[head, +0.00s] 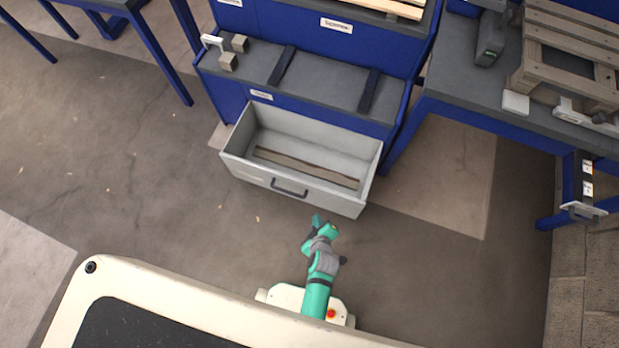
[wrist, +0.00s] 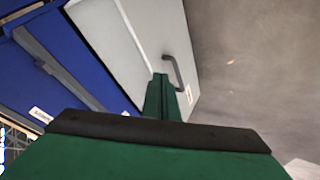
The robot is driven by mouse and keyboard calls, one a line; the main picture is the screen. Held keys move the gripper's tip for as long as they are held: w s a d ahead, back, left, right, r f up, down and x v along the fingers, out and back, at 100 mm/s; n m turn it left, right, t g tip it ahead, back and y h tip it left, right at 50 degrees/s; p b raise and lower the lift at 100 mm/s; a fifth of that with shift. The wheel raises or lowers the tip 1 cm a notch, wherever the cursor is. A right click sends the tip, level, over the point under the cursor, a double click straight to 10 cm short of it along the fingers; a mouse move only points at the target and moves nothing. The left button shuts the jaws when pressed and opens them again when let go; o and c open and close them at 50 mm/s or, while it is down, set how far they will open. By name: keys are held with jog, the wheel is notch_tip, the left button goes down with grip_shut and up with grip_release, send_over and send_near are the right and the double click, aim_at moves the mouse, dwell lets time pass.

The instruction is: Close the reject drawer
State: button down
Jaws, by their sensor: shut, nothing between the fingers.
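The reject drawer (head: 345,202) is pulled out of the blue cabinet (head: 300,110). It is a light grey open box with a dark bar handle (head: 290,188) on its front, and brown strips lie on its floor. My gripper (head: 317,220) is shut and empty, just in front of the drawer front and right of the handle. In the wrist view the shut green fingers (wrist: 160,90) appear beside the handle (wrist: 178,75), against the grey drawer front (wrist: 150,35). I cannot tell whether they touch it.
A blue-legged bench (head: 480,105) with a wooden crate (head: 570,50) stands at the right. Dark straps and a small clamp-like item (head: 228,50) are on the cabinet top. Another blue table frame (head: 150,50) is at upper left. The floor left of the drawer is clear.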

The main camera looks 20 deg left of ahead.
jog(key=w+a+f+n+g+y, duration=0.1)
jog(key=w+a+f+n+g, duration=0.15)
jog(key=w+a+f, duration=0.2)
send_near(307, 187)
notch_tip(307, 187, down, 4)
jog(key=s+a, duration=0.1)
jog(key=s, duration=0.2)
jog(key=shift+n+t, duration=0.45)
jog(key=shift+w+f, duration=0.15)
jog(key=shift+w, duration=2.1)
